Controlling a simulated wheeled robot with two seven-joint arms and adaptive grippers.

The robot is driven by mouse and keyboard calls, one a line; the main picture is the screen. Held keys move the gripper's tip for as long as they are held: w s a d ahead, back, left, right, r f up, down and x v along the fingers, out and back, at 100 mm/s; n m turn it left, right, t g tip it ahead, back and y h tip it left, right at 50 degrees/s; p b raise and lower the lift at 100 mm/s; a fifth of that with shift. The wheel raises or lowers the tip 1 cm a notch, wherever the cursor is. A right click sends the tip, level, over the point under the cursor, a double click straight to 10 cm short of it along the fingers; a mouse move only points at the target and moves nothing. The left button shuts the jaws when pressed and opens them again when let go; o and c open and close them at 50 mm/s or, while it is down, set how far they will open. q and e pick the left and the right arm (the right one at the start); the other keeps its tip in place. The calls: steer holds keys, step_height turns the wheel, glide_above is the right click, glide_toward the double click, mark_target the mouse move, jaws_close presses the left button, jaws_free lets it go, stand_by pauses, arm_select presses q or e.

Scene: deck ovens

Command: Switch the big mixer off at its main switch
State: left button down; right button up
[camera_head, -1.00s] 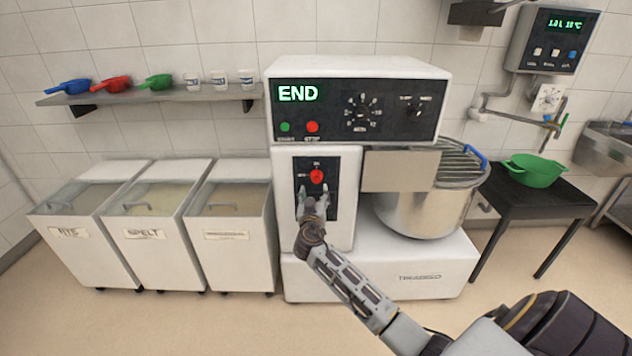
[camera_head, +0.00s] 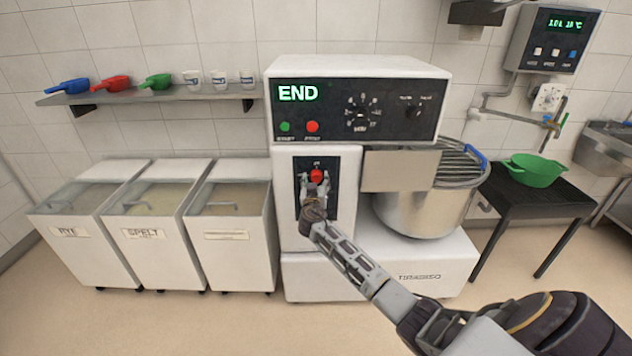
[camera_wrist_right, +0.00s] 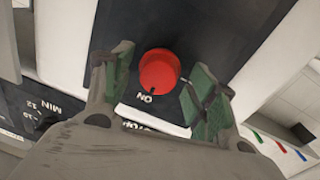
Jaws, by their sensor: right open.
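The big mixer (camera_head: 410,265) stands against the tiled wall, its display reading END. Its main switch is a red rotary knob (camera_head: 316,175) on a dark plate (camera_head: 343,199) on the white column. In the right wrist view the red knob (camera_wrist_right: 159,70) lies between the two green-padded fingers, with the word ON beside it. My right gripper (camera_head: 315,184) is open in front of the knob, one finger on each side. The fingers look apart from the knob; how deep they reach is hard to tell. My left gripper is not in view.
Above the switch is a control panel (camera_head: 385,125) with green and red buttons and dials. The steel bowl (camera_head: 420,211) is to the right. Flour bins (camera_head: 235,255) stand close on the left. A black table (camera_head: 525,205) holds a green bowl (camera_head: 535,170).

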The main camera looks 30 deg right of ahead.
steer(key=shift+w+d, duration=0.1)
steer(key=shift+d, duration=0.05)
steer(key=shift+c, duration=0.2)
steer(key=c, duration=1)
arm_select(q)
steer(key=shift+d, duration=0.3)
